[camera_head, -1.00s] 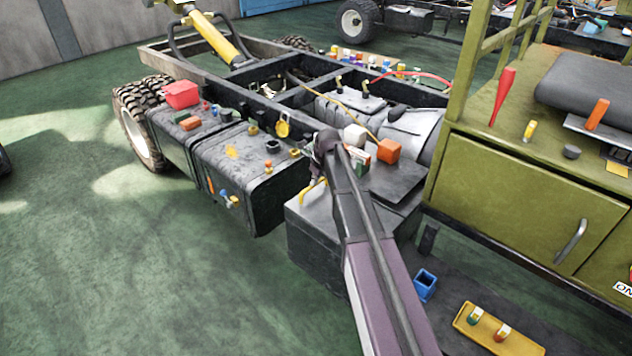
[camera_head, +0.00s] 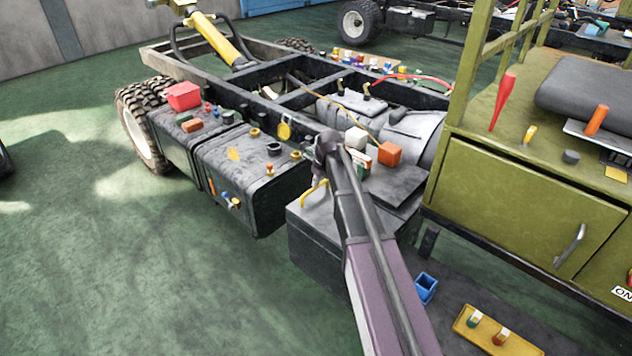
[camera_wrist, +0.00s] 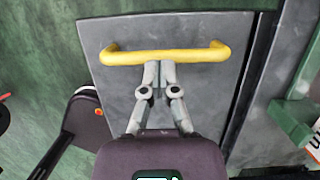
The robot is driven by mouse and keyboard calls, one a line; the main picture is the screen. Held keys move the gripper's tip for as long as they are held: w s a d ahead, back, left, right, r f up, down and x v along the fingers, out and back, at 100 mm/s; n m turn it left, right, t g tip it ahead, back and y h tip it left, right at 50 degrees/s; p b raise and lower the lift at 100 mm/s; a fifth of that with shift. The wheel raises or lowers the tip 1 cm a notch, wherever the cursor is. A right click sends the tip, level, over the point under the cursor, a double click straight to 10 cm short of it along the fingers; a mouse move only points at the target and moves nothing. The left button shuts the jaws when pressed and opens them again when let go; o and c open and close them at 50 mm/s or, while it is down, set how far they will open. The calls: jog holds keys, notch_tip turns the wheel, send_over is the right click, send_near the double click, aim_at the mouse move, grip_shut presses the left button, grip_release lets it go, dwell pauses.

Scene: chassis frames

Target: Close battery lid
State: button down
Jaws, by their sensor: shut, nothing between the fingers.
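The battery box (camera_head: 315,236) is dark grey and stands on the chassis side, near the middle of the head view. Its grey lid (camera_wrist: 112,88) fills the middle of the wrist view and has a yellow bar handle (camera_wrist: 190,56) across it. The handle also shows in the head view (camera_head: 311,194). My gripper (camera_wrist: 159,66) is shut and empty, its fingertips together at the near edge of the handle, left of its middle. I cannot tell whether they touch the handle or the lid. In the head view my arm hides part of the box and lid, so the lid's angle is unclear.
A white block (camera_head: 355,138) and an orange block (camera_head: 389,153) sit just behind my wrist. A black tank (camera_head: 255,190) is to the left, a green cabinet (camera_head: 520,205) to the right. Green floor (camera_head: 150,280) is free at front left.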

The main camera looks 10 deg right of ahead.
jog(key=w+p+v, duration=0.1)
jog(key=p+v, duration=1.1)
jog(key=v, duration=0.1)
jog(key=shift+a, duration=0.3)
jog(key=shift+r, duration=0.1)
dwell(0.5)
jog(key=s+a+n+g+h+p, duration=0.1)
jog(key=s+a+n+g+h, duration=0.1)
jog(key=s+n, duration=2.5)
jog(key=shift+r+n+g, duration=0.3)
jog(key=shift+n, duration=0.6)
jog(key=shift+s, duration=0.1)
